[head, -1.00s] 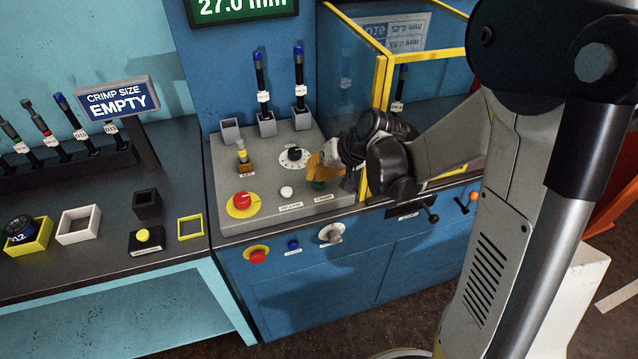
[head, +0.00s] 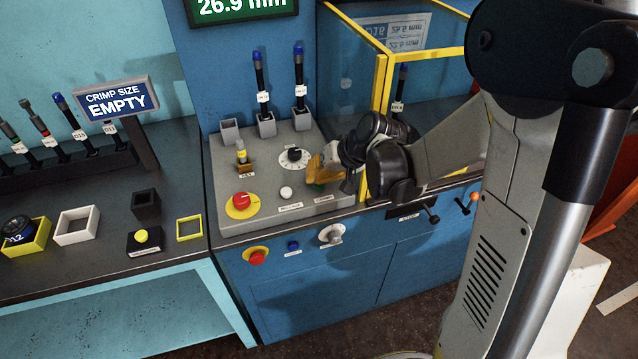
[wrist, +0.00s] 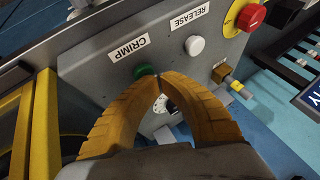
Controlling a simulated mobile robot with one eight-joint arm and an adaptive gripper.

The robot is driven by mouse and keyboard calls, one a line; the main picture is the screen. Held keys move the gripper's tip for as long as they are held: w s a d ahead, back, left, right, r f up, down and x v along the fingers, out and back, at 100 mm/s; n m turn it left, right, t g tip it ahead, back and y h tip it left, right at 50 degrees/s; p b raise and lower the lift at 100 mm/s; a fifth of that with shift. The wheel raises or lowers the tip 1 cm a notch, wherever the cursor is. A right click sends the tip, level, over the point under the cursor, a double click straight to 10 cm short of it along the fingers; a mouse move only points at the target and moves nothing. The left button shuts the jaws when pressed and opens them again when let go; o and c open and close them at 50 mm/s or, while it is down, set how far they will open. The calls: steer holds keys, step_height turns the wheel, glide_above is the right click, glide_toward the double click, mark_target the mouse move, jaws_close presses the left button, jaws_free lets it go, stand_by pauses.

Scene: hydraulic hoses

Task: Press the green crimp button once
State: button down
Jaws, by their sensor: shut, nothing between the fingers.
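The green crimp button (wrist: 146,71) sits on the grey control panel beside the "CRIMP" label (wrist: 128,51) in the wrist view. My gripper (wrist: 161,79) is shut and empty, its two orange fingertips meeting right at the button's edge and covering part of it. In the head view my gripper (head: 314,174) is low over the front right of the panel (head: 270,211), and the button is mostly hidden behind the fingers. I cannot tell whether the tips press the button or only rest close to it. The green display (head: 240,8) reads 26.9 mm.
The white release button (wrist: 194,45) is close beside the crimp button. A red emergency button (head: 242,200) on a yellow disc, a key switch (head: 243,160) and a dial (head: 293,157) share the panel. A yellow-framed guard (head: 379,100) stands right beside my gripper.

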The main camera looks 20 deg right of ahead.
stand_by(0.3)
steer(key=shift+r+p, duration=0.7)
steer(key=shift+r, duration=0.2)
steer(key=shift+r, duration=0.1)
step_height(320, 180, up, 5)
steer(key=p, duration=0.4)
stand_by(0.5)
steer(key=s+r+h+b, duration=0.1)
steer(key=s+r, duration=0.3)
steer(key=s, duration=0.6)
steer(key=s+r+n+t+h+b, duration=0.1)
steer(key=s+r+h, duration=0.2)
steer(key=s, duration=0.7)
steer(key=shift+s+d+r+n, duration=0.3)
steer(key=shift+s+d+r, duration=0.05)
steer(key=shift+s+d, duration=0.1)
